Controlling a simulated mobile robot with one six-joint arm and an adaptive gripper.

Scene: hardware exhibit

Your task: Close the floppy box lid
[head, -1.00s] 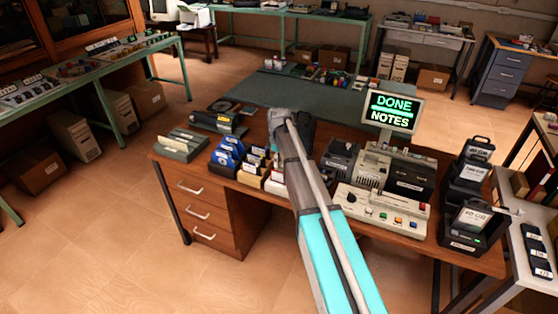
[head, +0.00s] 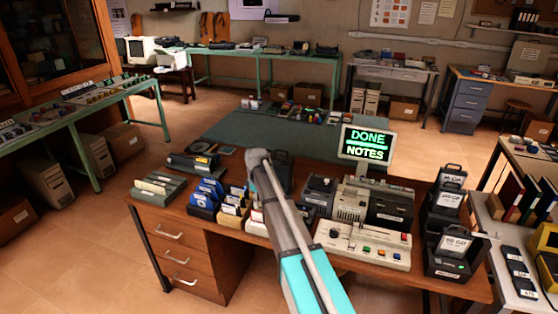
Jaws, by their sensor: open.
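On the wooden desk (head: 205,248), a dark box of blue floppy disks (head: 206,194) stands with its top open. A similar box with tan and white contents (head: 234,208) stands just right of it. I cannot make out a lid clearly on either. A dark upright shape (head: 283,168) shows just right of my arm's far end; I cannot tell what it is. My grey and turquoise arm reaches over the desk from the bottom and covers part of the row right of these boxes. My gripper cannot be made out.
A grey file tray (head: 158,187) stands at the desk's left end. Right of my arm are a beige control panel (head: 362,244), a screen reading DONE NOTES (head: 367,144) and black drive units (head: 452,250). Floor left of the desk is clear.

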